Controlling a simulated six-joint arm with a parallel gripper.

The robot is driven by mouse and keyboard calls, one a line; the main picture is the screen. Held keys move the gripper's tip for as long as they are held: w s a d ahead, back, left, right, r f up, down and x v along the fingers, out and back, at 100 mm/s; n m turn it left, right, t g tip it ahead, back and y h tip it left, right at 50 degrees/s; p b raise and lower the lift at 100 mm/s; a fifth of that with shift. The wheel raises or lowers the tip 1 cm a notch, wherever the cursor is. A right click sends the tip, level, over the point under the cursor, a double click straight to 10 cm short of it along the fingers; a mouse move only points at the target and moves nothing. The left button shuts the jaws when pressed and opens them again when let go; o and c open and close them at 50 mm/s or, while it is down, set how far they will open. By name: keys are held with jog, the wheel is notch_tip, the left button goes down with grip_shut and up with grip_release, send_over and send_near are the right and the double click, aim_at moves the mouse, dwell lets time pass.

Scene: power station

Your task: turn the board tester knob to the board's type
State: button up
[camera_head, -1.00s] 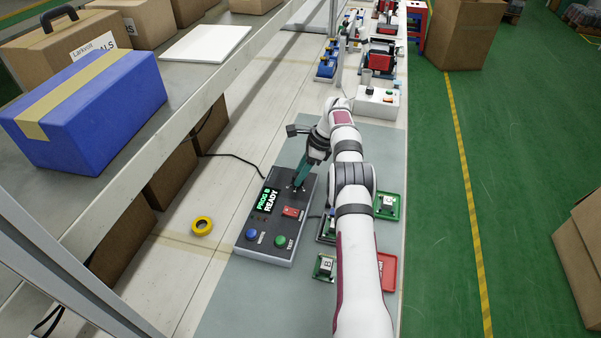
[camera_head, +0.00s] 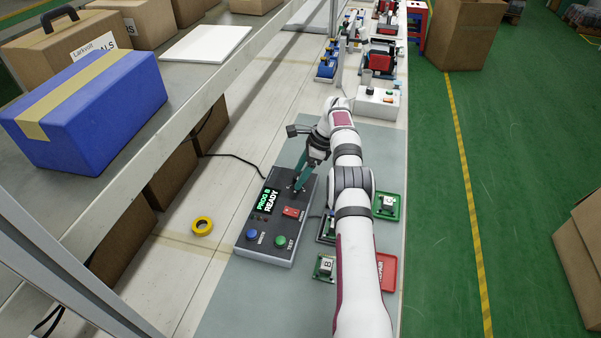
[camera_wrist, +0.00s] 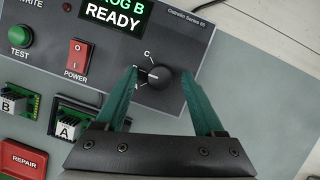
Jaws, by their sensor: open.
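The board tester (camera_head: 262,240) is a dark grey box on the mat, and its display (camera_wrist: 112,14) reads PROG B READY. Its round black knob (camera_wrist: 159,76) has a white line pointing left, towards B; a C is printed above left. My gripper (camera_wrist: 159,73) is open, with one teal finger on each side of the knob; I cannot tell whether they touch it. In the head view my gripper (camera_head: 299,186) hides the knob. A board marked A (camera_wrist: 68,130) sits in a dark holder beside the tester. A board marked B (camera_head: 326,266) lies nearer the front.
The tester has a red power switch (camera_head: 291,212), a green TEST button (camera_head: 280,242) and a blue button (camera_head: 252,235). A green tray (camera_head: 398,210) holds another board. A red REPAIR tray (camera_head: 391,284) is partly behind my arm. Yellow tape (camera_head: 202,226) lies left.

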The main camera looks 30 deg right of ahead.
jog(key=v, duration=0.8)
jog(key=a+r+n+h, duration=0.7)
jog(key=a+n+h, duration=0.15)
jog(key=n, duration=0.25)
jog(key=shift+g+y, duration=0.25)
jog(key=shift+g, duration=0.05)
jog(key=x, duration=1.5)
jog(key=shift+s+a+f, duration=0.2)
jog(key=shift+s+f, duration=0.1)
grip_shut()
